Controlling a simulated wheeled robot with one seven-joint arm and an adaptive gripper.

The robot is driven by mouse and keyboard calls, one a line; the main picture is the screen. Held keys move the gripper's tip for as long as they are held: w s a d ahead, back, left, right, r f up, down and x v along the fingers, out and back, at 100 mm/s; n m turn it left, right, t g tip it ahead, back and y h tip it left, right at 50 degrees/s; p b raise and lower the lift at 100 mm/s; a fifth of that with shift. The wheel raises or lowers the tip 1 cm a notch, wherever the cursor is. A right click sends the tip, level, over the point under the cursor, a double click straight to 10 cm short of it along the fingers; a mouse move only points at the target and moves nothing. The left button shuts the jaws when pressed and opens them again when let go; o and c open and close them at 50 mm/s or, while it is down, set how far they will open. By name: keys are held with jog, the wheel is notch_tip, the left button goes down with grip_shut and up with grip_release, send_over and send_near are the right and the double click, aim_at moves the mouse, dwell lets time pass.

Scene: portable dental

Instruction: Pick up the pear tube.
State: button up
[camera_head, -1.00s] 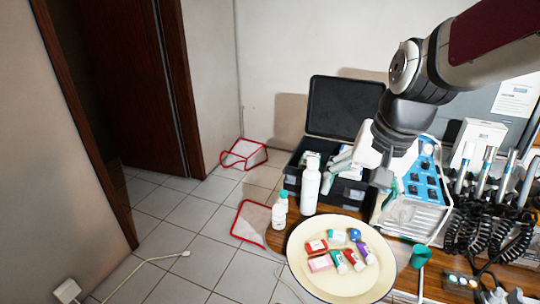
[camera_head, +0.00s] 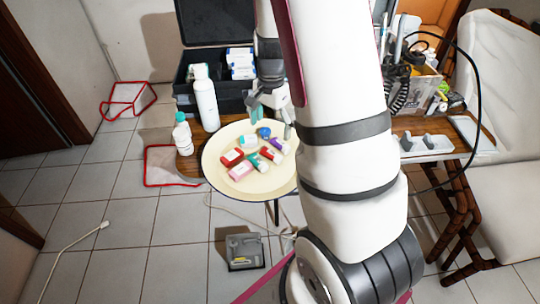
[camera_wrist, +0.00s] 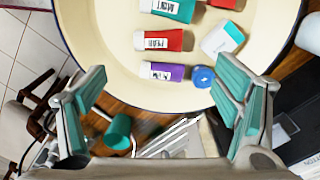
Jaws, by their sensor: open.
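Several small labelled tubes lie on a round cream plate (camera_head: 222,177). In the wrist view I see a red tube (camera_wrist: 174,40), a purple tube (camera_wrist: 171,72) and a teal tube (camera_wrist: 178,9). The labels are too small to read surely, so I cannot tell which is the pear tube. My gripper (camera_wrist: 163,88) is open and empty, its teal-padded fingers wide apart near the plate's rim. In the head view my gripper (camera_head: 270,115) hangs over the plate's back edge.
A blue round item (camera_wrist: 203,77) and a white-and-teal box (camera_wrist: 222,38) lie beside the tubes. White bottles (camera_head: 205,100) (camera_head: 183,135) stand left of the plate. An open black case (camera_head: 215,85) is behind. My arm hides the plate's right side.

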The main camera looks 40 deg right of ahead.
aim_at(271, 152)
notch_tip(271, 152, down, 10)
jog(key=shift+s+a+f+b, duration=0.1)
jog(key=shift+s+f+b, duration=0.1)
jog(key=shift+b, duration=0.4)
jog(key=c, duration=1.2)
